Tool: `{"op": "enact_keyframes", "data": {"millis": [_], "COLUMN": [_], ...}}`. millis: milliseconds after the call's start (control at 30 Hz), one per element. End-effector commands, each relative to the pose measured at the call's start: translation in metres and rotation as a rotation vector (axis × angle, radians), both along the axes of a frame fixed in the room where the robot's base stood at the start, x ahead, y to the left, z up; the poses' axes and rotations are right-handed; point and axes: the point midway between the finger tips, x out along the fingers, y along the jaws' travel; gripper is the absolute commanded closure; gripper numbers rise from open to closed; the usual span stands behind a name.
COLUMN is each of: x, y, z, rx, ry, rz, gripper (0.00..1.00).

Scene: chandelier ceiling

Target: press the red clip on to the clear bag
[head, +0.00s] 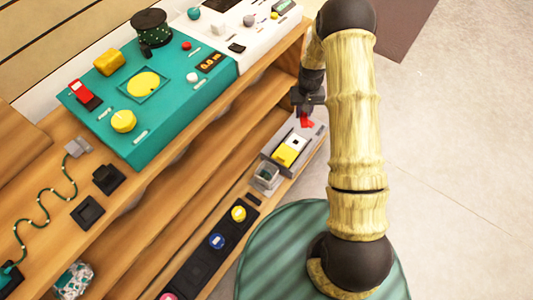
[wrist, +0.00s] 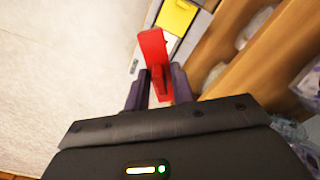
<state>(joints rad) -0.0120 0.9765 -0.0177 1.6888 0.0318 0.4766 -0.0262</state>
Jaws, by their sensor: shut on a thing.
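My gripper (head: 306,112) is shut on the red clip (wrist: 155,52), in the wrist view between its dark fingers (wrist: 158,88). The clip sticks out beyond the fingertips, and its lower part is partly hidden by them. In the head view the clip (head: 307,121) is a small red patch just under the gripper, above the end of a grey tray. A clear bag with mottled contents (head: 73,281) seems to lie at the lower left of the head view. Clear, bag-like shapes (wrist: 294,131) also show on the shelves in the wrist view; I cannot tell which bag is the task's.
The grey tray (head: 316,130) holds a yellow and white block (head: 289,151). A small clear box (head: 266,178) stands beside it. A black strip with coloured discs (head: 197,268) lies along the lower shelf. A teal panel (head: 150,125) with knobs covers the upper bench. Open floor (head: 460,150) lies right.

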Motion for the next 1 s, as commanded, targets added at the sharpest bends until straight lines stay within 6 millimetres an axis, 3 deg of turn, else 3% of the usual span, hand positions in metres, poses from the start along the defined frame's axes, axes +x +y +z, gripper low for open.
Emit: {"op": "enact_keyframes", "data": {"millis": [233,367,567,800,1000], "x": [-0.001,-0.007,-0.036,-0.089,-0.108], "y": [0.002,0.015,0.066,0.122,0.136], "z": [-0.002,-0.016,-0.069,-0.136,-0.153], "rx": [0.001,0.007,0.019,0.008,-0.004], "ry": [0.0,0.003,0.012,0.01,0.001], "rz": [-0.004,-0.041,-0.21,-0.491,-0.603], "gripper": [0.97,0.97,0.97,0.97,0.97]}}
